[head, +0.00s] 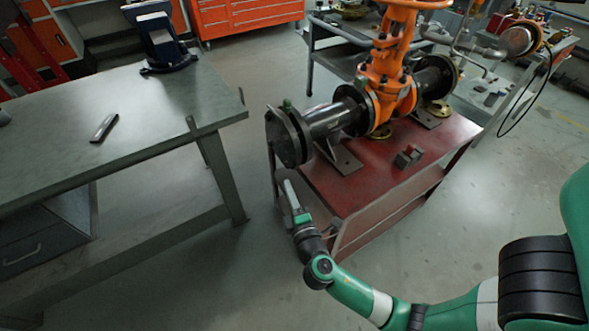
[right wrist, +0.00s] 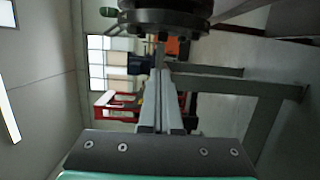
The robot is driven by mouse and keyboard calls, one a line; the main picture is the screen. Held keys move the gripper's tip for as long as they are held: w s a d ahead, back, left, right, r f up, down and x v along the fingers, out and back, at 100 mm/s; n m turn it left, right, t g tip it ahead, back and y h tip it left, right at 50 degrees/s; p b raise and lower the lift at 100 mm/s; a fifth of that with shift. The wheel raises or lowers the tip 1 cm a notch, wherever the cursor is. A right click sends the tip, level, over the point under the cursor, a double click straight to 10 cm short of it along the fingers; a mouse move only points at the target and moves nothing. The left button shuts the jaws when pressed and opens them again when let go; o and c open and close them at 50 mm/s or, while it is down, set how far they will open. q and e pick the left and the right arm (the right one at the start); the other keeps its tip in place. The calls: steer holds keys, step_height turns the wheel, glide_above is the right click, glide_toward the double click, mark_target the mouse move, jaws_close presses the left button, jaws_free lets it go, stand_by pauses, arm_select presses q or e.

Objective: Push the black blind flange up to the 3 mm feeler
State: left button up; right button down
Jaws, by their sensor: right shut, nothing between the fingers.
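The black blind flange (head: 279,138) stands upright at the left end of the black pipe, facing the pipe's own end flange (head: 300,134). I cannot make out the width of the gap between them, and I cannot pick out the 3 mm feeler. A small green piece (head: 287,104) shows at the top of the flanges. My right gripper (head: 289,184) is shut and empty, below the flanges. In the right wrist view the shut fingers (right wrist: 161,72) point toward dark bolted flange edges (right wrist: 165,18) at the top; contact cannot be told. My left gripper is out of view.
The orange gate valve (head: 387,75) and pipe rest on a red-topped stand (head: 375,175). Small blocks (head: 407,156) lie on it. A grey workbench (head: 150,110) at left holds a dark bar (head: 104,128). Open floor lies between bench and stand.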

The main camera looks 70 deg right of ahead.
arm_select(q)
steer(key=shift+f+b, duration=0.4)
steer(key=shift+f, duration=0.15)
arm_select(e)
steer(key=d, duration=0.2)
steer(key=w+d, duration=0.1)
steer(key=d, duration=0.2)
steer(key=w+d, duration=0.1)
steer(key=d, duration=0.2)
steer(key=shift+d, duration=0.1)
